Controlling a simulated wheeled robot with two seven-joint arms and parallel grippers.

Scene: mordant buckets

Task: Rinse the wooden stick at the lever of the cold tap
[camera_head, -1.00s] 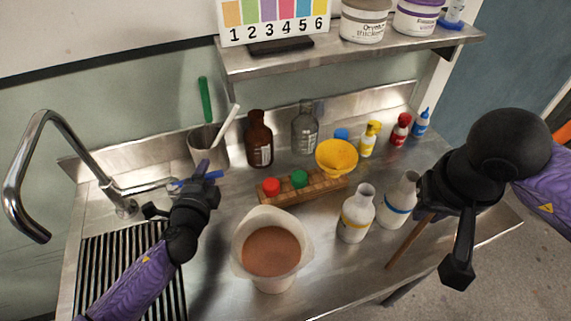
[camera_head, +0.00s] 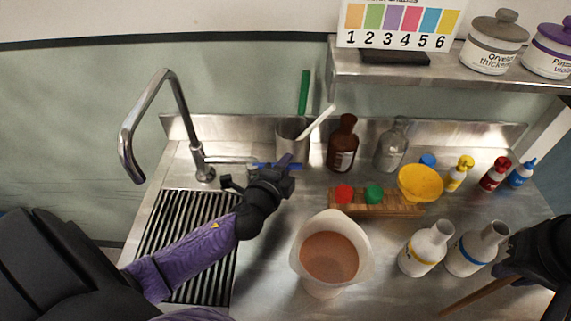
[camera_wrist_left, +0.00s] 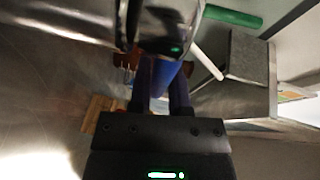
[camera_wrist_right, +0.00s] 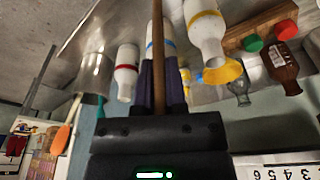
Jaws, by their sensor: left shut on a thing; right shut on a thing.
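The wooden stick (camera_head: 478,298) is a thin brown rod at the lower right of the head view. My right gripper (camera_wrist_right: 160,95) is shut on the stick, which runs up between its fingers in the right wrist view. In the head view the right gripper (camera_head: 520,262) is partly cut off by the right edge. The tap (camera_head: 172,110) is a tall bent steel spout over the ribbed drain, with a blue lever (camera_head: 284,164) at its right. My left gripper (camera_head: 275,178) is shut on the blue lever, which also shows between its fingers in the left wrist view (camera_wrist_left: 165,75). No water stream is visible.
A white bucket of brown liquid (camera_head: 328,216) stands mid-counter. Two white bottles (camera_head: 424,247) stand between it and my right gripper. The ribbed drain (camera_head: 190,235) is clear beneath the spout.

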